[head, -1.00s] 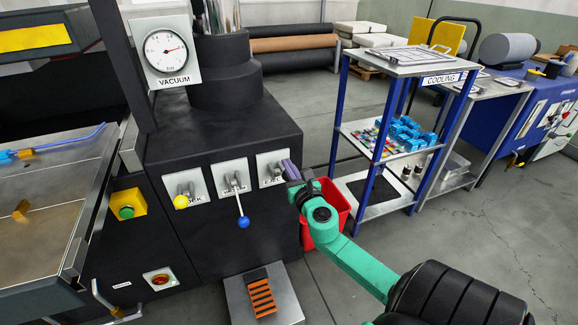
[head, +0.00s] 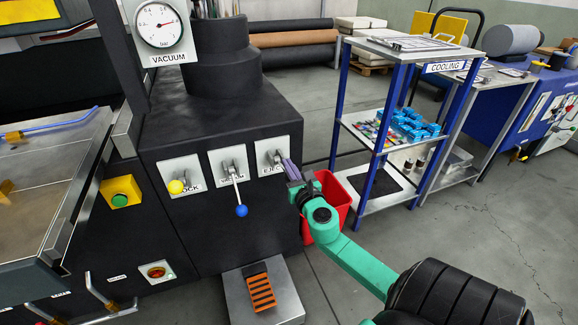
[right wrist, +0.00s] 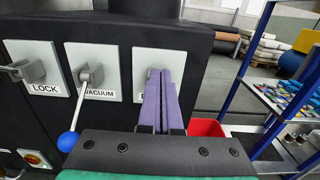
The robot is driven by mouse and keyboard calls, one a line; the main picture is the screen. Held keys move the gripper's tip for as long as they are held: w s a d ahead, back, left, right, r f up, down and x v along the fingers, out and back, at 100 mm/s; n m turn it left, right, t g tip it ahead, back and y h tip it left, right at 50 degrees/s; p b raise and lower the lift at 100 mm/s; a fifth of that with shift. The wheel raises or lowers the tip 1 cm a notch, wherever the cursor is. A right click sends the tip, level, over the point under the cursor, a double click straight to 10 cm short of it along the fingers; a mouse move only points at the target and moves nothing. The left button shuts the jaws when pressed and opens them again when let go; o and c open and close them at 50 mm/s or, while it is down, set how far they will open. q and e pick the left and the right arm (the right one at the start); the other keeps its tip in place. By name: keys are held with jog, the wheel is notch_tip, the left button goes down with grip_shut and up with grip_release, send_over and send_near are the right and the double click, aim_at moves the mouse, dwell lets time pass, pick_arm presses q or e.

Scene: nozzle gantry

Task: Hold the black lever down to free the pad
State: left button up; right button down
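The black machine front has three lever plates. The LOCK lever (head: 177,186) has a yellow knob, and the VACUUM lever (head: 237,193) has a blue knob and hangs downward. The right-hand plate, EJECT (head: 267,170), has a grey lever mount at its top. Its black lever and knob cannot be made out behind my fingers. My right gripper (head: 289,168) is in front of this plate's right edge. Contact with the lever cannot be told. My left gripper is not in view.
A vacuum gauge (head: 158,26) sits above the levers. An orange-ribbed pedal (head: 261,287) is on the floor plate below. A red bin (head: 335,190) stands beside my right forearm. The blue-framed COOLING rack (head: 345,92) is to the right. Open floor lies at the lower right.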

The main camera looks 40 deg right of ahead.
pick_arm(q)
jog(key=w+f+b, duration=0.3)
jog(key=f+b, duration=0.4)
jog(key=b, duration=0.1)
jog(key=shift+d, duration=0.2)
pick_arm(e)
notch_tip(320, 180, down, 9)
jog(key=shift+s, duration=0.35)
dwell(0.5)
jog(key=shift+a, duration=0.1)
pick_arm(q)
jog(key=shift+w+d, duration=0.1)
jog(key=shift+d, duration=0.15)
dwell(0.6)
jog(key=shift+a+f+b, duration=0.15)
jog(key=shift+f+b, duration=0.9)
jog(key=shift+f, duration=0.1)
pick_arm(e)
jog(key=v, duration=1)
